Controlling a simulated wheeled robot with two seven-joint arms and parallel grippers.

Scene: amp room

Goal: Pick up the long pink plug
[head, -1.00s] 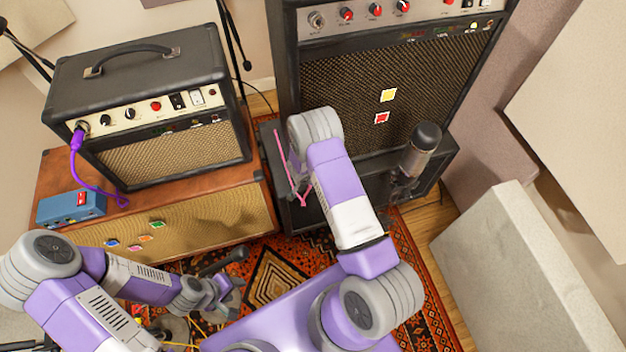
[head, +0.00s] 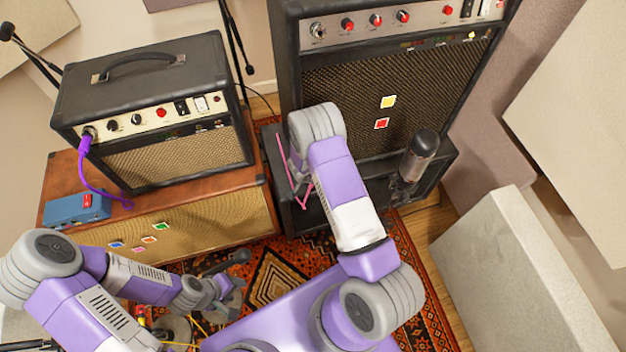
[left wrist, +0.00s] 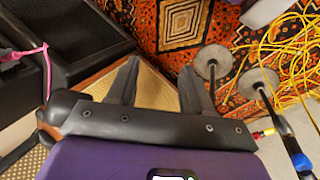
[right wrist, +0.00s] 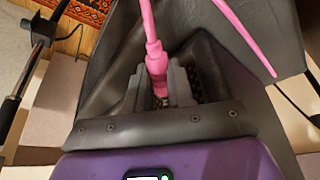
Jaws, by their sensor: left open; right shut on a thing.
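The long pink plug (right wrist: 156,62) is between the fingers of my right gripper (right wrist: 160,88) in the right wrist view. The gripper is shut on its body, and its pink cable (right wrist: 240,38) loops away at the top. In the head view, pink cable (head: 281,160) shows beside my right forearm, in front of the large amp's lower cabinet; the plug and right gripper are mostly hidden there. The cable also shows at the left of the left wrist view (left wrist: 47,70). My left gripper (head: 238,285) is open and empty, low above the rug; its fingers (left wrist: 155,75) are spread.
A small amp (head: 165,110) with a purple plug (head: 85,145) stands on a brown cabinet (head: 215,215) beside a blue pedal (head: 78,209). The large amp (head: 390,90) is behind my right arm, with a microphone (head: 419,155) before it. Yellow cables (left wrist: 268,50) lie on the rug.

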